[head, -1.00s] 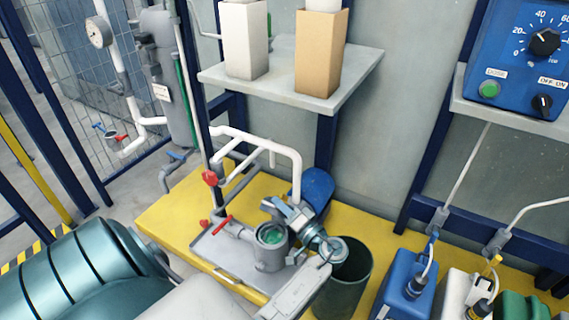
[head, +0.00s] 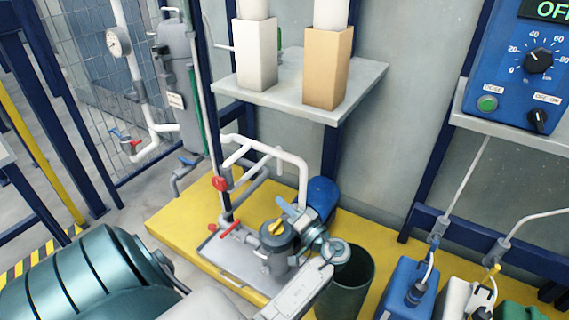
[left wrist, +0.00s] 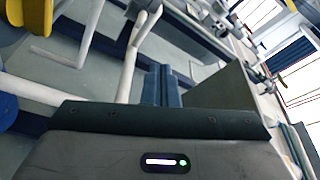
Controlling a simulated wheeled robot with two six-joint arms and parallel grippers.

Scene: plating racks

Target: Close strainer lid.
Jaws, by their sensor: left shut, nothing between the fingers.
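The strainer (head: 278,260) is a grey upright pot on a grey tray in the head view. Its dark lid (head: 265,238), with a yellow handle (head: 276,228), lies over the mouth and hides the inside. My left gripper (head: 287,207) is shut and empty, just behind and above the lid at its upper right. Whether it touches the lid cannot be told. In the left wrist view its blue fingers (left wrist: 160,84) are together, with nothing held. A yellow part (left wrist: 22,22) shows at the top left there. My right gripper is in neither view.
White pipework (head: 280,150) with a red valve handle (head: 220,184) stands behind the strainer. A dark green bin (head: 347,290) is at its right, and a blue motor (head: 322,194) behind. A shelf (head: 350,85) hangs above. Blue jug (head: 405,285) stands farther right.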

